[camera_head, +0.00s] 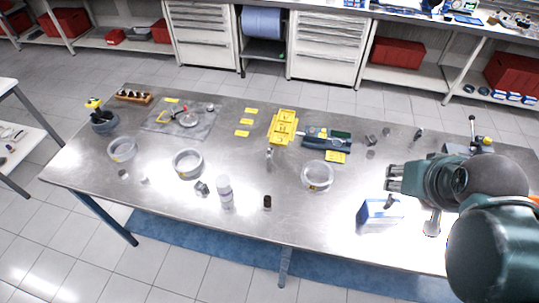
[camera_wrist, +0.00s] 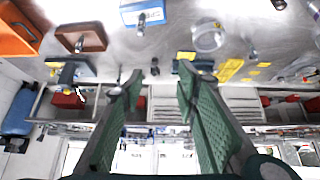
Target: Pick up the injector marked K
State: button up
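No letter K can be read in either view, so I cannot tell which part is the injector marked K. A small metal part (camera_head: 419,134) stands at the back right of the table in the head view. Another metal piece (camera_wrist: 141,22) shows in front of a blue and white box (camera_wrist: 143,9) in the wrist view, and one (camera_wrist: 80,42) by a brown block (camera_wrist: 92,33). My gripper (camera_head: 389,179) is above the right side of the table, near the blue and white box (camera_head: 380,214). In the wrist view my gripper (camera_wrist: 160,72) has its green fingers apart, with nothing held between them.
The steel table (camera_head: 310,215) holds a yellow block (camera_head: 283,127), clear round bowls (camera_head: 317,176), a white bottle (camera_head: 225,191), a dark small cylinder (camera_head: 267,202) and a wooden rack (camera_head: 133,97). An orange bin (camera_wrist: 14,32) shows at left in the wrist view. The front middle is fairly clear.

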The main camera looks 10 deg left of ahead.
jog(key=w+a+n, duration=0.1)
jog(key=n+g+p, duration=0.3)
jog(key=n+g, duration=0.4)
jog(key=n, duration=1.4)
send_over(269, 149)
jog(key=d, duration=0.1)
notch_tip(269, 149, down, 18)
jog(key=shift+a+f+n, duration=0.3)
jog(key=shift+a+f, duration=0.15)
jog(key=shift+f, duration=0.05)
jog(key=shift+f, duration=1.3)
